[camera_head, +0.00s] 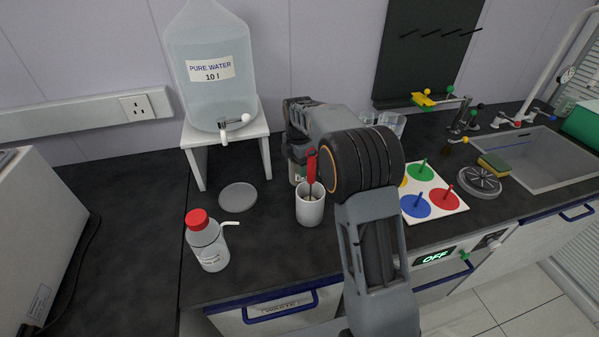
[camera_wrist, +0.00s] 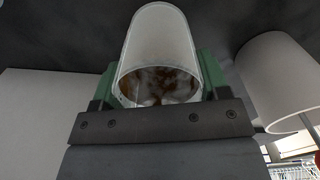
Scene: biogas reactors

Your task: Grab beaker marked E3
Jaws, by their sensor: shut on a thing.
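A clear beaker (camera_wrist: 158,50) with brown residue in it sits between the green fingers of my gripper (camera_wrist: 158,88) in the wrist view. The fingers are shut on its sides. No E3 mark is readable on it. In the head view my gripper (camera_head: 298,168) is low over the counter, just behind the white cup, and my arm and the cup hide most of it and the beaker. I cannot tell whether the beaker touches the counter.
The white cup (camera_head: 309,208) with a red-handled tool stands close by; it also shows in the wrist view (camera_wrist: 280,85). A red-capped bottle (camera_head: 208,245), grey disc (camera_head: 238,197), water-tank stand (camera_head: 198,165), glassware (camera_head: 392,122) and coloured-disc board (camera_head: 432,203) surround my arm. The sink (camera_head: 550,160) is right.

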